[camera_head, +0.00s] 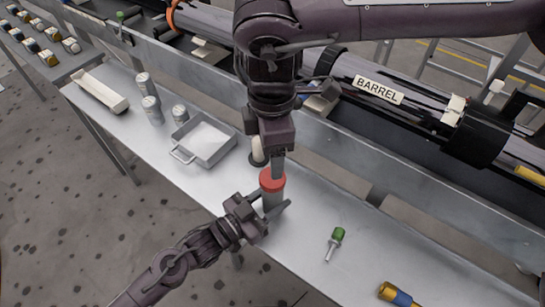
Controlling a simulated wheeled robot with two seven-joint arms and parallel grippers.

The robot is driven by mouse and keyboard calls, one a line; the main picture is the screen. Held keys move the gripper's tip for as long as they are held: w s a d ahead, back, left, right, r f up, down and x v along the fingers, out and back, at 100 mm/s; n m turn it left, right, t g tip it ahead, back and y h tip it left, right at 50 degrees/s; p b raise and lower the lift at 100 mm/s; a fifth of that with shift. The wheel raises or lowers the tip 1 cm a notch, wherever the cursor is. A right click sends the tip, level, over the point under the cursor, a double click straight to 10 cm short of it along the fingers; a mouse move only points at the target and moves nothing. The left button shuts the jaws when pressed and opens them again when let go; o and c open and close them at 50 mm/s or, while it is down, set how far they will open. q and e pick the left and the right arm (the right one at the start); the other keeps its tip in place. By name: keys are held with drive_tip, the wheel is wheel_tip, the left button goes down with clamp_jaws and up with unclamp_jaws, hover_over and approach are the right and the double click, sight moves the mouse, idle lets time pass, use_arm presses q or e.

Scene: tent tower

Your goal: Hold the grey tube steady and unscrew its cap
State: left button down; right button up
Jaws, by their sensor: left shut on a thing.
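The grey tube (272,197) stands upright on the metal bench, with a red cap (270,182) on its top. My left gripper (274,208) reaches in from the lower left and is shut around the tube below the cap. My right gripper (277,169) comes down from above, its fingers at the top of the red cap. The fingers overlap in this view, so I cannot tell whether they grip the cap. Part of the tube is hidden behind the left fingers.
A metal tray (182,157), several grey cans (152,108) and a long white box (101,90) are left on the bench (300,250). A white item (257,147) stands close behind the tube. A green-handled tool (337,235) and yellow-blue item (400,295) lie right. The BARREL assembly (420,105) runs behind.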

sight(272, 194)
drive_tip(key=m, duration=1.3)
drive_tip(key=shift+m, duration=0.3)
drive_tip(key=shift+f, duration=4)
